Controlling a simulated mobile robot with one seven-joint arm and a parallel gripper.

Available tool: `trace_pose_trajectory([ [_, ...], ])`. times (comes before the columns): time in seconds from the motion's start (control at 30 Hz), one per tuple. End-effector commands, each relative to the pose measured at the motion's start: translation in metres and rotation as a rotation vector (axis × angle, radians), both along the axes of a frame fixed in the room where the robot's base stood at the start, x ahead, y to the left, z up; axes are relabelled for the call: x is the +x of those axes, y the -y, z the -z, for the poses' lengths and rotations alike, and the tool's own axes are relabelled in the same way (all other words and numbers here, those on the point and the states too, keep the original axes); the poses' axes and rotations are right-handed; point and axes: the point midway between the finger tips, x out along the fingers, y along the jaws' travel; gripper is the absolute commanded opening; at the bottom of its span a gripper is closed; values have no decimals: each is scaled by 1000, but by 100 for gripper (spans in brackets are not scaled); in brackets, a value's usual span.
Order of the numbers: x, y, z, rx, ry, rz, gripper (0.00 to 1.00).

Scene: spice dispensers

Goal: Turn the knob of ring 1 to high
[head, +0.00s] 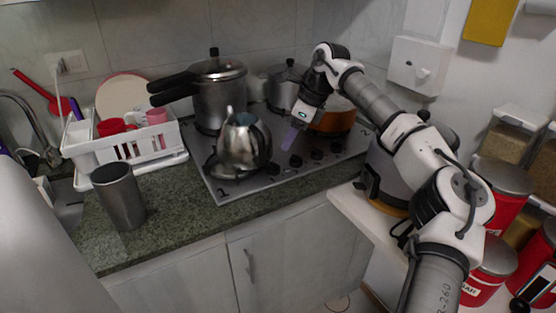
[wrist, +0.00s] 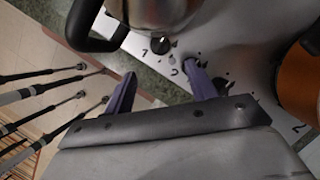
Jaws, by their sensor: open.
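The stove's knobs sit along the front of the steel hob (head: 215,183). In the wrist view a dark knob (wrist: 162,45) stands beside the kettle with a mark like a 1 to its left. A second dark knob (wrist: 188,63) is partly hidden behind my right finger, with another mark beside it. My gripper (wrist: 161,88) is open and empty, its purple fingers apart over the hob's front edge. In the head view my gripper (head: 292,138) is above the knob row, close to the knob (head: 295,160). Which way the knobs point is too small to tell.
A steel kettle (head: 243,142) stands on the front left of the hob, close to the knobs. A dish rack (head: 165,152) and a metal cup (head: 118,195) are on the counter to the left.

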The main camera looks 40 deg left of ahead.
Motion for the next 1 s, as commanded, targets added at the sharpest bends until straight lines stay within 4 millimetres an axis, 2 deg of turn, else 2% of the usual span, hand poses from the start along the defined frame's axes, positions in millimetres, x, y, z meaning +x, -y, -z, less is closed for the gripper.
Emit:
trace_pose_trajectory([
  [0.3, -11, -25, 61, 1, -5, -2, 57],
  [0.5, -15, -34, 87, 2, -4, 0, 57],
  [0.7, -16, -38, 96, 1, -2, 0, 57],
  [0.93, -16, -38, 97, 1, -2, 0, 57],
  [1.0, -16, -38, 97, 1, -2, 0, 47],
])
